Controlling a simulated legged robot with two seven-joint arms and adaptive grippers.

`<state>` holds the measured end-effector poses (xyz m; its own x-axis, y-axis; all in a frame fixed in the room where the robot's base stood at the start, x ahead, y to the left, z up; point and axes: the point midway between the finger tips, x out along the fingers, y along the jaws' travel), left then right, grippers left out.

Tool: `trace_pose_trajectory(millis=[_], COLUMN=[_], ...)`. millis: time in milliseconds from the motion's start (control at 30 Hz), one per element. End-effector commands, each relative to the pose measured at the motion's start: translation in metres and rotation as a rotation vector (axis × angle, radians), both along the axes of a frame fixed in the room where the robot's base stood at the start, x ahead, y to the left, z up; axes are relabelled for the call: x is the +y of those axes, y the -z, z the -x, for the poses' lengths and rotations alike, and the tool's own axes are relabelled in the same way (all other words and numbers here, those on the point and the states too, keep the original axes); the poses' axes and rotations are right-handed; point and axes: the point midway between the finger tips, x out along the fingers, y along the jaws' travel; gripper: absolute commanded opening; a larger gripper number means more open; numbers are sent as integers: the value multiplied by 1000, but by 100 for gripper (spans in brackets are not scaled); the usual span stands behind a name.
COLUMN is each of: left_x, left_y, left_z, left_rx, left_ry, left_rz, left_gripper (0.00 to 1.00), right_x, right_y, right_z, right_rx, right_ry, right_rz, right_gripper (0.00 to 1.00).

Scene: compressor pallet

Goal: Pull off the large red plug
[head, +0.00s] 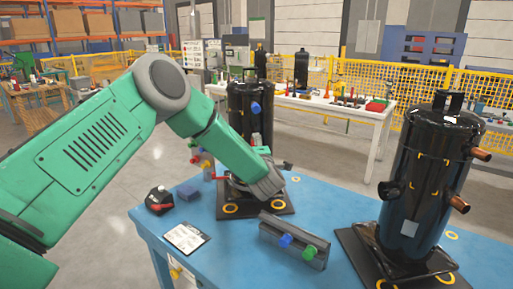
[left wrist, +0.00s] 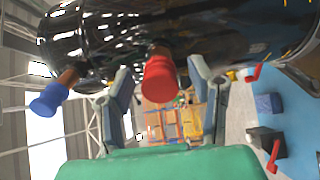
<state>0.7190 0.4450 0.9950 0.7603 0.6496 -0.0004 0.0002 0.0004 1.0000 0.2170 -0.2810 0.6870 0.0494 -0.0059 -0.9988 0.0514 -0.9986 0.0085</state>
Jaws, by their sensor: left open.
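The large red plug (left wrist: 160,78) shows in the left wrist view, on a short copper pipe stub of a black compressor (left wrist: 130,45). My open left gripper (left wrist: 161,70) has one finger on each side of the plug, with visible gaps. A blue plug (left wrist: 48,100) sits on another copper stub to the left. In the head view my left arm reaches down to the rear black compressor (head: 250,108), which has a blue plug (head: 255,107) near its top. My wrist hides the red plug and most of the gripper there. My right gripper is not in view.
A second black compressor (head: 424,180) with copper stubs stands at the right of the blue table (head: 350,205). A grey block with blue and green plugs (head: 293,243) lies in front.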

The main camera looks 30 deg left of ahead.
Motion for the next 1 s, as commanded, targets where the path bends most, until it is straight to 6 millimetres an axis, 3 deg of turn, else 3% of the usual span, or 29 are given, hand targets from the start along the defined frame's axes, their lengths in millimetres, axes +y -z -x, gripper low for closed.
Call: trace_pose_trajectory(millis=[600, 633, 767, 1000], left_x=[0, 0, 0, -2], left_y=[0, 0, 0, 0], left_z=[0, 0, 0, 2], left_rx=[0, 0, 0, 0], left_ry=[0, 0, 0, 0], left_rz=[0, 0, 0, 0], left_gripper=[48, 45, 0, 0], right_x=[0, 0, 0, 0], right_y=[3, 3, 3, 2], right_z=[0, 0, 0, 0], right_rx=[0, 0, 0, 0], right_ry=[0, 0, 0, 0], right_rz=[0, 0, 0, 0], right_gripper=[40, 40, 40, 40])
